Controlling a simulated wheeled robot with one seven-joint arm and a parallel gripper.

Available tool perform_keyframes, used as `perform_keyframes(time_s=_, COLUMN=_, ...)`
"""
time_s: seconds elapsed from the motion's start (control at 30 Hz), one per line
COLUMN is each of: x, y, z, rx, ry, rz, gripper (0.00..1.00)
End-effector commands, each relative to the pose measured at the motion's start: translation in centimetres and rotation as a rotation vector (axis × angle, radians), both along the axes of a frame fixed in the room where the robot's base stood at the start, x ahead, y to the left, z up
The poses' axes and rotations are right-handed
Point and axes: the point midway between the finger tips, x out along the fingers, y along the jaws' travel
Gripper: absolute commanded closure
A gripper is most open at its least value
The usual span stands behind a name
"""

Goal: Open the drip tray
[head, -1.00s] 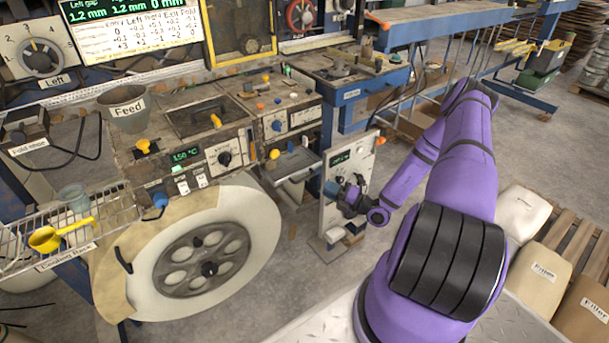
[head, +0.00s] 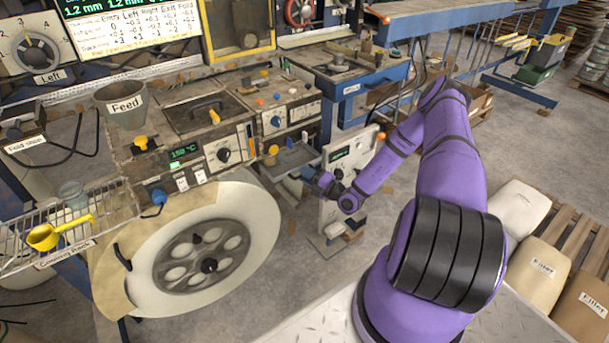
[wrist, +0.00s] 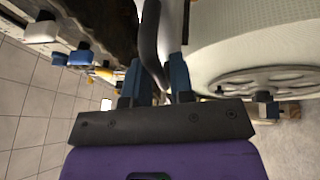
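The drip tray, as I take it, is a shallow grey metal tray (head: 293,157) at the right end of the machine front, below the control panel. In the head view my gripper (head: 308,173) is at its right front edge. In the wrist view the two blue fingers of my gripper (wrist: 160,82) stand apart. A dark grey curved bar (wrist: 150,45) runs between them, probably part of the tray. I cannot tell whether the fingers touch it. The head view is too small to show the fingertips clearly.
A large pale wheel (head: 205,250) stands left of and below the tray. A white panel box on a post (head: 345,150) stands close to the right of my gripper. Filler bags (head: 540,265) lie on a pallet at the right. The floor below the tray is mostly clear.

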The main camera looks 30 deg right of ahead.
Motion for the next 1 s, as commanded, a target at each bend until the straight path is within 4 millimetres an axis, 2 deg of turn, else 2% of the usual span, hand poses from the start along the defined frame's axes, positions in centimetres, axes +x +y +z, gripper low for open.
perform_keyframes(time_s=0.37, x=0.6, y=0.2, z=0.1, rx=-0.001, ry=0.000, rz=0.000, gripper=0.78)
perform_keyframes(time_s=0.5, x=0.6, y=0.2, z=0.1, rx=-0.001, ry=0.000, rz=0.000, gripper=1.00)
perform_keyframes(time_s=0.73, x=0.4, y=0.2, z=0.1, rx=0.000, ry=0.001, rz=0.000, gripper=1.00)
perform_keyframes(time_s=0.87, x=-0.5, y=0.2, z=0.1, rx=0.000, ry=0.001, rz=-0.001, gripper=1.00)
perform_keyframes(time_s=1.0, x=-2.5, y=0.1, z=0.1, rx=0.001, ry=0.003, rz=-0.002, gripper=1.00)
